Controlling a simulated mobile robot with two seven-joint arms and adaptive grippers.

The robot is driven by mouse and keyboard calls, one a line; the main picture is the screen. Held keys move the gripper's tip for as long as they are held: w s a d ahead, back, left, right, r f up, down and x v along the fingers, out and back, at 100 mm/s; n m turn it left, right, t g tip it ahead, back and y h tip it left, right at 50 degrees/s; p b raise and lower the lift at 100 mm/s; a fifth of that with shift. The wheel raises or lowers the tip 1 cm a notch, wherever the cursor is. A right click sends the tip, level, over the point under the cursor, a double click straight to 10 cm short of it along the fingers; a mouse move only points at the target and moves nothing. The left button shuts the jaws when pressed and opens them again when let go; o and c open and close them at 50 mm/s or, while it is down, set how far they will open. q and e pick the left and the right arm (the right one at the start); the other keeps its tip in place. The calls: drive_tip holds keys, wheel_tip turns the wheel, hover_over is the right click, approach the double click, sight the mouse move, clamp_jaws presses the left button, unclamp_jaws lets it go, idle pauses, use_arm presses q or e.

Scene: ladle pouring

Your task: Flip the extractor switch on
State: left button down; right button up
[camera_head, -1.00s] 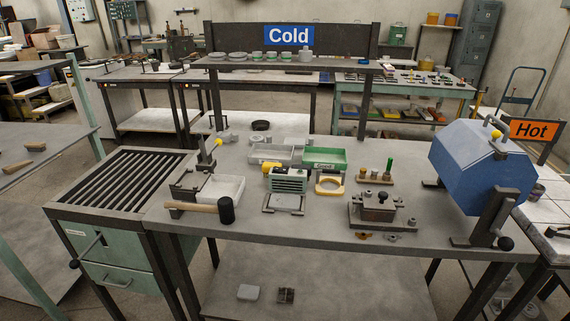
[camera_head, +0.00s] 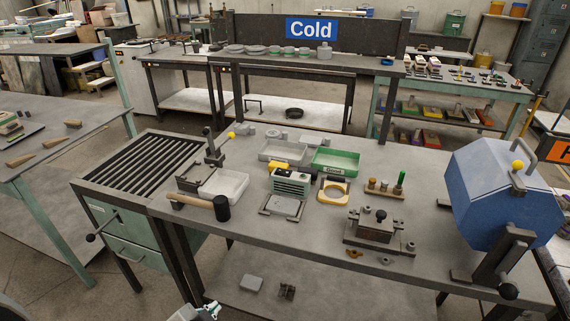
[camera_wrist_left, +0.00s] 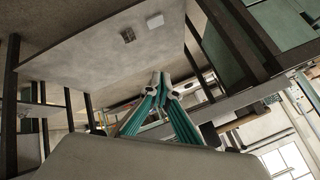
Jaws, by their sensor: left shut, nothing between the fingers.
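The slotted grille top (camera_head: 150,165) stands at the left end of the main bench, with a green cabinet (camera_head: 150,257) below it. A lever with a black knob (camera_head: 91,238) sticks out from the cabinet's front; I cannot tell whether this is the extractor switch or which setting it is in. My left gripper (camera_head: 208,310) shows at the bottom edge of the head view, low in front of the bench and apart from the lever. In the left wrist view its teal fingers (camera_wrist_left: 161,82) meet at the tips, shut and empty. My right gripper is not in view.
The main bench (camera_head: 290,225) carries a black-headed mallet (camera_head: 221,208), trays and a clamp block (camera_head: 375,225). A blue housing (camera_head: 495,190) stands at its right end. A lower shelf (camera_head: 340,295) lies under the bench. Floor shows free left of the cabinet.

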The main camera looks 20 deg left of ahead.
sight(283, 171)
use_arm(q)
drive_tip(key=w+a+r+y+p, duration=0.1)
drive_tip(key=w+a+r, duration=0.25)
drive_tip(key=r, duration=0.35)
drive_tip(key=w+d+r+n+t, duration=0.1)
drive_tip(key=w+d+r, duration=0.1)
drive_tip(key=w, duration=0.3)
drive_tip(key=w+d+r+n+t, duration=0.1)
drive_tip(key=w+r, duration=0.4)
drive_tip(key=w, duration=0.1)
drive_tip(key=w+d+r+n+t+h+p, duration=0.1)
drive_tip(key=w+d+r+t, duration=0.1)
drive_tip(key=w, duration=0.3)
drive_tip(key=shift+w+d+r, duration=0.2)
drive_tip(key=shift+r, duration=0.2)
drive_tip(key=shift+w+d+r, duration=0.15)
drive_tip(key=shift+w+r, duration=0.05)
drive_tip(key=shift+r, duration=0.2)
drive_tip(key=w+d+r+n+t+h, duration=0.1)
drive_tip(key=w+d+r+n+t, duration=0.1)
drive_tip(key=w+d+r, duration=0.2)
drive_tip(key=w+r, duration=0.3)
drive_tip(key=shift+w+r, duration=0.25)
drive_tip(key=shift+w, duration=0.05)
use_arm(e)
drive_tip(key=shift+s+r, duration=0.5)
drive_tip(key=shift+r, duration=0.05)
